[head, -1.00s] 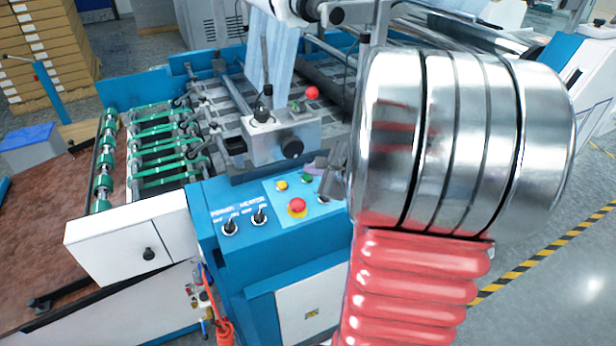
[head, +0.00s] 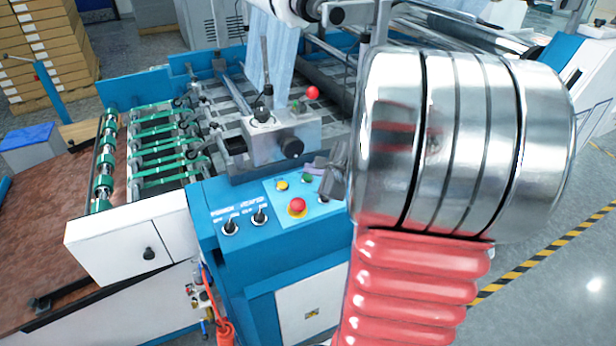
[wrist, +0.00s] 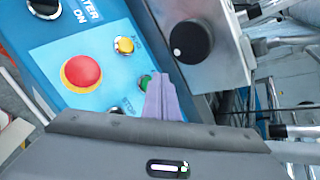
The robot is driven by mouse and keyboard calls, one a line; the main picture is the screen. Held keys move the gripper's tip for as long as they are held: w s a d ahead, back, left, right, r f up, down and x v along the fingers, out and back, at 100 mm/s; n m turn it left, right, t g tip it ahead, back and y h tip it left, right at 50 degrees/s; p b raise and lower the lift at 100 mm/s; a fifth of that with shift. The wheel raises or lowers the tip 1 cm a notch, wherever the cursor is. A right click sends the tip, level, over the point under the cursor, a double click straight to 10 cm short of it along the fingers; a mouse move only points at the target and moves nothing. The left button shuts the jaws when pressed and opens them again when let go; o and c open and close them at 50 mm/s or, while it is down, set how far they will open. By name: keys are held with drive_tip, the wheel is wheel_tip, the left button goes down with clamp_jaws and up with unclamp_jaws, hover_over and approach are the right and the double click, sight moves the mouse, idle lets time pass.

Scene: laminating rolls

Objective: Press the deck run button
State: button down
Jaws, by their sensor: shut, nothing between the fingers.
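The light-blue control panel (head: 275,198) on the blue machine carries a green button (head: 307,178), a yellow button (head: 282,185) and a red emergency stop (head: 297,206). No readable label marks one as deck run. My gripper (head: 318,164) is at the panel's right edge, its purple fingers close to the green button. In the wrist view, my shut, empty gripper (wrist: 158,84) has its tips beside the green button (wrist: 144,83) and covers its right part. I cannot tell whether they touch. The yellow button (wrist: 124,45) and red stop (wrist: 81,74) are uncovered.
A metal box with a black knob (head: 291,147) stands just behind the panel, close to my gripper. Power and heater switches (head: 245,222) sit on the left. A black switch (wrist: 163,168) is partly hidden below the green button. Green rollers (head: 160,155) lie farther left.

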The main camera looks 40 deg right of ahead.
drive_tip(key=shift+f, duration=0.15)
drive_tip(key=shift+w+f, duration=0.1)
drive_tip(key=shift+f, duration=0.15)
